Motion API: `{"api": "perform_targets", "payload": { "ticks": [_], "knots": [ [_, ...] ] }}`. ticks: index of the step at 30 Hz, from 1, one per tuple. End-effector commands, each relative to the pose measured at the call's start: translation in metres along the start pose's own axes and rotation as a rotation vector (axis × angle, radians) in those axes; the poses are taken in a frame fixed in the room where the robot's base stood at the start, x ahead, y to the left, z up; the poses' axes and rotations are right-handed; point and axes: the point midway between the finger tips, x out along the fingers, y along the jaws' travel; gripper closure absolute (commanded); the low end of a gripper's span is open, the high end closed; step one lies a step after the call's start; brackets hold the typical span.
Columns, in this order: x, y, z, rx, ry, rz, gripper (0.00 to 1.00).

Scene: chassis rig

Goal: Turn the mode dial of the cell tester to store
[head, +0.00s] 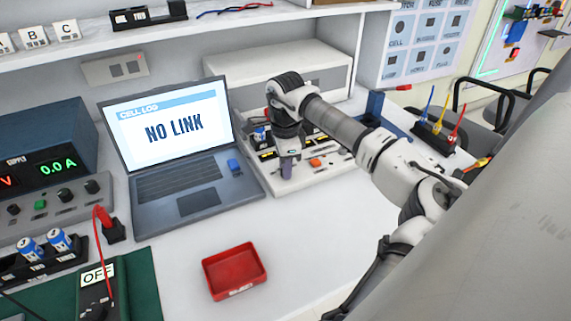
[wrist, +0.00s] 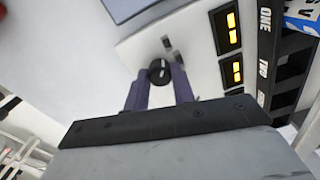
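The cell tester (head: 284,187) is a low white unit behind and right of the laptop, with amber displays (wrist: 228,27) and a cell holder marked ONE and TWO (wrist: 264,55) on its right in the wrist view. Its mode dial (wrist: 160,72) is a round black knob with a pale mark. My gripper (wrist: 160,77) points down at the dial, one purple finger on each side of it. The fingers are apart; whether they touch the knob I cannot tell. In the head view my gripper (head: 286,172) hides the dial. Its position labels are not readable.
The laptop (head: 180,205) reads NO LINK and stands close left of the tester. A red tray (head: 234,271) lies in front on clear white bench. A power supply (head: 45,150) stands at left. A shelf (head: 190,30) runs above the back.

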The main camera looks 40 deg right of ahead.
Motion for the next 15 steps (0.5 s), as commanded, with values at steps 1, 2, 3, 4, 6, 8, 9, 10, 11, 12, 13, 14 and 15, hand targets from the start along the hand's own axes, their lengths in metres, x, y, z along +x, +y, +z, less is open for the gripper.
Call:
{"api": "perform_targets", "payload": {
  "ticks": [1,2,3,4,6,8,9,10,11,12,13,14,15],
  "knots": [
    [-0.0001,0.0002,0.0,0.0,0.0,0.001,0.9],
    [-0.0001,0.0002,0.0,0.0,0.0,0.001,0.94],
    [-0.0002,0.0002,0.0,0.0,0.0,0.001,0.98],
    [-0.0001,0.0002,0.0,0.0,0.0,0.001,0.98],
    [-0.0001,0.0002,0.0,0.002,0.0,0.001,0.98],
    [0.0,0.0002,-0.0001,0.007,0.0,0.001,0.98],
    [0.0001,0.0002,-0.0001,0.012,0.001,0.001,0.98],
    [0.0001,0.0002,-0.0002,0.018,0.001,0.001,0.98],
    [0.0002,0.0002,-0.0002,0.026,0.001,0.001,0.98],
    [0.0003,0.0001,-0.0003,0.039,0.002,0.001,0.98],
    [0.0004,0.0001,-0.0004,0.049,0.002,0.001,0.98],
    [0.0004,0.0001,-0.0005,0.063,0.003,0.001,0.98],
    [0.0006,0.0,-0.0007,0.083,0.004,0.0,0.98]
  ]
}}
